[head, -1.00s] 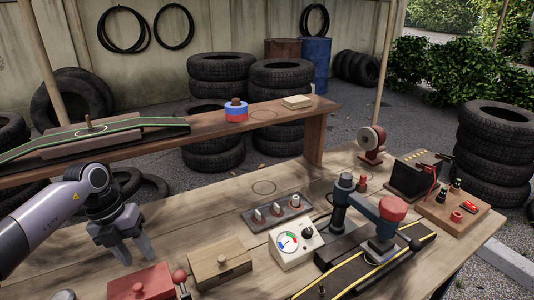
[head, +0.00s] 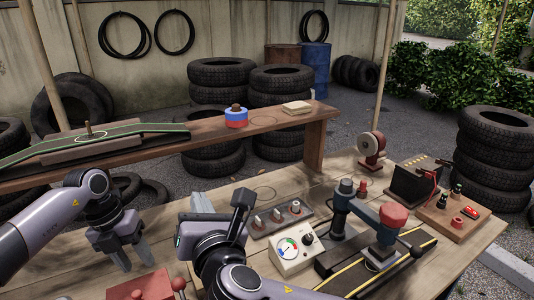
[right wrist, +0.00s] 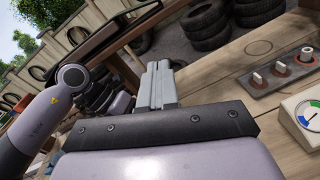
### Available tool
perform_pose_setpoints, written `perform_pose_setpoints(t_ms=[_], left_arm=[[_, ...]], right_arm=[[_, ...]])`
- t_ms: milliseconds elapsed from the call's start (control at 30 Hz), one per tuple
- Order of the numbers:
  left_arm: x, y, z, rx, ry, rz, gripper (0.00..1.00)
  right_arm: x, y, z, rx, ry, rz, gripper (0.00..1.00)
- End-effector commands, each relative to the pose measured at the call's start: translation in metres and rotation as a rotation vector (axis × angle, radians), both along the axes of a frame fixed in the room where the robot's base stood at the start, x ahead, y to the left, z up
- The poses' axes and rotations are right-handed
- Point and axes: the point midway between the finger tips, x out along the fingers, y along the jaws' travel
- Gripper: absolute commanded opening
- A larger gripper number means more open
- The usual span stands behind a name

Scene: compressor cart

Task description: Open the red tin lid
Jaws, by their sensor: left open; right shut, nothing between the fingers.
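The red tin (head: 142,285) stands on the workbench at the bottom left of the head view, partly cut off by the lower edge. A red ball knob (head: 178,284) shows at its right side. Its lid looks shut. My left gripper (head: 133,260) is open and empty, pointing down just behind and above the tin; I cannot tell whether it touches. My right gripper (head: 201,204) is shut and empty, to the right of the left one. Its closed fingers also show in the right wrist view (right wrist: 157,82). The tin is not clear in the right wrist view.
My right arm covers where a wooden box stood. A switch strip (head: 280,218), a gauge box (head: 293,249) and a red-topped press (head: 388,230) stand to the right. A raised shelf (head: 285,122) runs behind. Bare bench top lies around the left gripper.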

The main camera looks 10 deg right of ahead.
Motion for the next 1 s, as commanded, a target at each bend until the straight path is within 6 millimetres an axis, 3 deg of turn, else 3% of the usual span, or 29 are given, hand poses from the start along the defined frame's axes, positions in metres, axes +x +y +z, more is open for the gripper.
perform_pose_setpoints(t_ms=[600,800,1000], left_arm=[[0.000,0.000,0.000,0.000,0.000,0.000,0.46],[0.000,0.000,0.000,0.000,0.000,0.000,0.46],[0.000,0.000,0.000,0.000,0.000,0.000,0.46]], right_arm=[[0.071,-0.099,0.024,0.235,-0.037,-0.124,0.00],[0.084,-0.125,0.031,0.291,-0.053,-0.148,0.00],[0.089,-0.137,0.035,0.318,-0.062,-0.159,0.00]])
